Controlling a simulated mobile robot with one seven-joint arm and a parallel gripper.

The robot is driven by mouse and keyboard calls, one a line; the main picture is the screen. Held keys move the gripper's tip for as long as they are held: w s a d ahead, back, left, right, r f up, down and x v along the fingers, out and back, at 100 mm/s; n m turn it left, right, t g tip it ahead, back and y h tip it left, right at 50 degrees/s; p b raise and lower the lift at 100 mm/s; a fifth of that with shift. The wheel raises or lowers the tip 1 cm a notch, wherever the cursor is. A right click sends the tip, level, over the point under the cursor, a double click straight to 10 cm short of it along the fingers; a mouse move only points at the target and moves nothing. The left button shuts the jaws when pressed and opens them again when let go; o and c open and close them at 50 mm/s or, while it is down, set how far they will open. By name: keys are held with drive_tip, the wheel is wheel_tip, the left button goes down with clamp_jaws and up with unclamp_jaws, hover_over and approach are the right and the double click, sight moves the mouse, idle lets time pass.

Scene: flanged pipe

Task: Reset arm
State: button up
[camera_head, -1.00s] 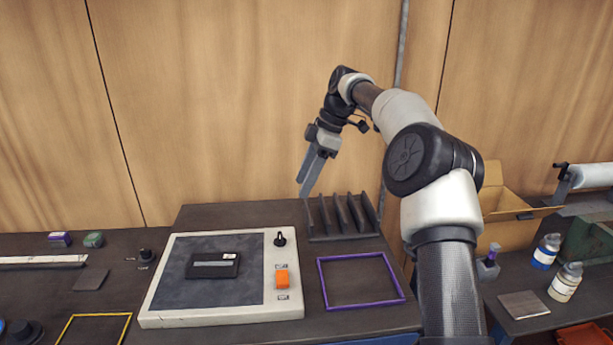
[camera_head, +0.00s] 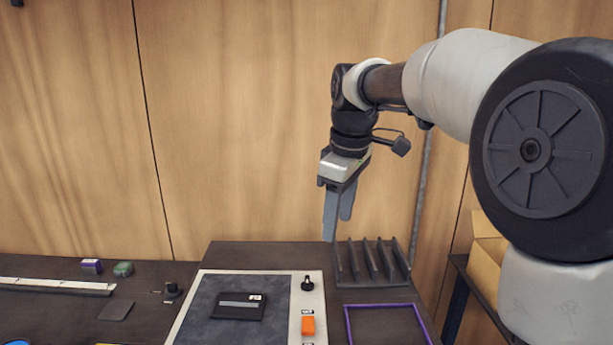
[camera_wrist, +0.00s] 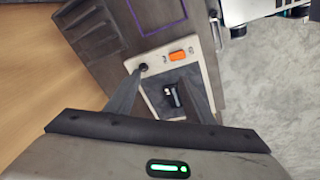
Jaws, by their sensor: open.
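My gripper (camera_head: 338,216) hangs from my raised arm with its fingers pointing down, above the back of the bench near the slotted rack. It is open and nothing shows between its fingers. In the wrist view my gripper (camera_wrist: 160,95) has its two fingers spread apart, with the panel seen below between them. My arm comes in from the right side of the head view, its large joint close to the camera.
A white-framed panel (camera_head: 194,312) with a black box (camera_head: 239,307), an orange switch (camera_head: 308,325) and a black knob (camera_head: 307,284) lies on the bench. The dark slotted rack (camera_head: 372,281) stands behind a purple frame (camera_head: 347,325). A cardboard box (camera_head: 486,262) stands at right.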

drive_tip(key=s+d+f+m+t, duration=0.1)
drive_tip(key=s+m, duration=0.3)
drive_tip(key=s, duration=0.4)
drive_tip(key=s+d+f+m+t, duration=0.1)
drive_tip(key=s+d+f+m, duration=0.2)
drive_tip(key=s, duration=0.5)
drive_tip(key=s+d+f+m+t, duration=0.1)
drive_tip(key=s+d+m, duration=0.2)
drive_tip(key=s, duration=0.5)
drive_tip(key=shift+s+d+f+m+t+h, duration=0.3)
drive_tip(key=shift+s+f+m+h, duration=0.1)
drive_tip(key=shift+m, duration=0.5)
